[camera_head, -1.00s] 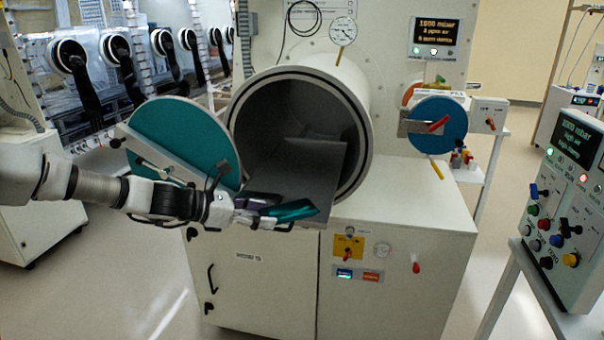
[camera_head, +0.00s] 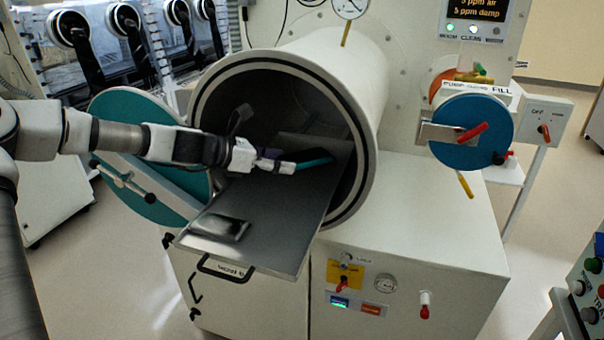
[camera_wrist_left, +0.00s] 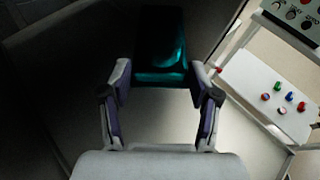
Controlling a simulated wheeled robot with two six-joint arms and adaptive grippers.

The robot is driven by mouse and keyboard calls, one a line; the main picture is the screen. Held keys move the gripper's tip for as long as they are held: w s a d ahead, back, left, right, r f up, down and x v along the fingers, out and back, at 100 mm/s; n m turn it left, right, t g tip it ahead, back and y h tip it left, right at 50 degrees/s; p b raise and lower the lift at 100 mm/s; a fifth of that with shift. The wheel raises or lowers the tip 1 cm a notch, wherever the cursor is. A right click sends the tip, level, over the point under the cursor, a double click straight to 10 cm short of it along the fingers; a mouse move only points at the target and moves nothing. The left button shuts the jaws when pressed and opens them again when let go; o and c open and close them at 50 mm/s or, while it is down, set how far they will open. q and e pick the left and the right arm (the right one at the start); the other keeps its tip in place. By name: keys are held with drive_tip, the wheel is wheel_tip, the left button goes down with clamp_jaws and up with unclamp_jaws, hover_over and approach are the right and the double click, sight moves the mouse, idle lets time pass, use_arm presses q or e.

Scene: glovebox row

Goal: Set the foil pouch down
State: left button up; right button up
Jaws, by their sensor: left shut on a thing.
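A teal, glossy pouch (camera_head: 314,163) is in the jaws of my left gripper (camera_head: 290,167); I take it to be the foil pouch. The gripper is shut on its near end. In the left wrist view the pouch (camera_wrist_left: 160,45) sticks out forward beyond the fingertips. It is over the inner part of the grey slide-out tray (camera_head: 275,225), at the mouth of the round chamber (camera_head: 368,110). I cannot tell whether it touches the tray. My right gripper is out of view.
A dark, shiny flat item (camera_head: 218,228) lies on the tray's front left. The tray has a black front handle (camera_head: 225,270). The open teal chamber door (camera_head: 125,115) stands left, behind my left arm. The tray's front right is bare.

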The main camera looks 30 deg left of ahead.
sight(278, 204)
use_arm(q)
wheel_tip(278, 204, down, 2)
drive_tip(key=shift+w+b, duration=0.15)
drive_tip(key=shift+b, duration=0.35)
drive_tip(key=s+f+b, duration=0.2)
drive_tip(key=f, duration=0.1)
drive_tip(key=shift+f+b, duration=0.3)
drive_tip(key=f+b, duration=0.1)
drive_tip(key=f, duration=0.1)
drive_tip(key=w+f, duration=0.1)
drive_tip(key=f, duration=0.1)
drive_tip(key=shift+b, duration=0.4)
drive_tip(key=shift+s+r, duration=0.25)
drive_tip(key=shift+r, duration=0.05)
drive_tip(key=shift+c, duration=0.6)
drive_tip(key=shift+f, duration=0.25)
drive_tip(key=o, duration=1.3)
drive_tip(key=shift+o, duration=0.2)
drive_tip(key=shift+r, duration=0.2)
